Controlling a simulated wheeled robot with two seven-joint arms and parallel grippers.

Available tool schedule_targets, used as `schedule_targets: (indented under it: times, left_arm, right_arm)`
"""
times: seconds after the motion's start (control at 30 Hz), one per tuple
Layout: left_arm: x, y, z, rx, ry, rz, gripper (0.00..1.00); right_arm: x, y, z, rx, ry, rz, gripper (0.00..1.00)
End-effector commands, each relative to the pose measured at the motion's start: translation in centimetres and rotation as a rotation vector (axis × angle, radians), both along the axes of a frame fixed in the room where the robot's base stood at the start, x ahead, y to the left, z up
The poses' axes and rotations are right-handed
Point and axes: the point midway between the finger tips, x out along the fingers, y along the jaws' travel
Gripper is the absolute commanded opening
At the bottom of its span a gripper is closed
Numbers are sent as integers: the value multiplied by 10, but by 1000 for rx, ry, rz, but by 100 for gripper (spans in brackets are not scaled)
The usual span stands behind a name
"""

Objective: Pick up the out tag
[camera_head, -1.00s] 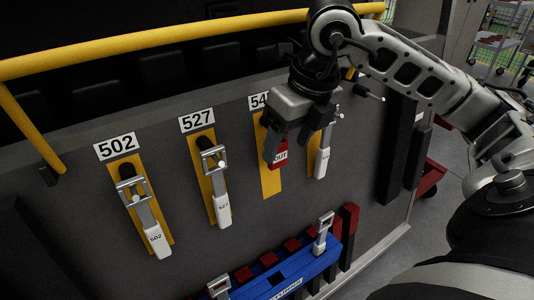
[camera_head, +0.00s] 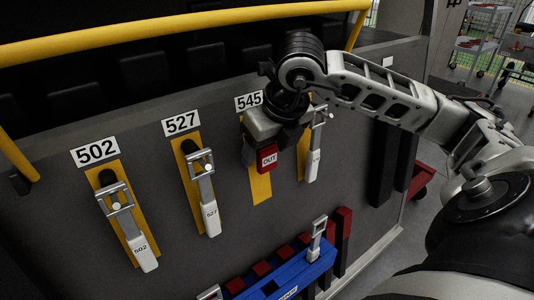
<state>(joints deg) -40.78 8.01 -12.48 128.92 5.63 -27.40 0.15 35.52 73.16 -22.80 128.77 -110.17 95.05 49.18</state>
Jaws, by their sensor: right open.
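The out tag (camera_head: 267,158) is a red block with a white "OUT" label. It hangs in front of the yellow strip below the 545 label (camera_head: 248,101). My right gripper (camera_head: 272,146) is at the tag from above, with its jaws open around or just in front of the tag's upper part. The gripper hides the top of the tag, so I cannot tell whether the fingers touch it. My left gripper is not in view.
Tools with white tags hang at 502 (camera_head: 126,228), at 527 (camera_head: 205,195) and right of the gripper (camera_head: 314,155). A yellow rail (camera_head: 180,34) crosses above.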

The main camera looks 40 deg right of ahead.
Motion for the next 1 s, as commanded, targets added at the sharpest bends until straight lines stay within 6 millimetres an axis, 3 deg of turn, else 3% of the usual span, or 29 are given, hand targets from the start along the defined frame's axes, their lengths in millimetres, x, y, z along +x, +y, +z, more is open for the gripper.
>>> schedule_targets:
  times: [0.13,0.3,0.67,0.9,1.0]
  left_arm:
    - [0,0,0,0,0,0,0]
    - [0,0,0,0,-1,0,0]
    - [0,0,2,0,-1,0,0]
    - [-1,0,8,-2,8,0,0]
    - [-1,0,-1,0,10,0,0]
  right_arm:
    - [0,0,0,0,0,0,61]
    - [0,0,1,0,0,0,16]
    - [0,0,3,0,-1,0,16]
    - [-2,-3,21,0,-2,-6,16]
    - [-6,1,15,-1,-1,-1,16]
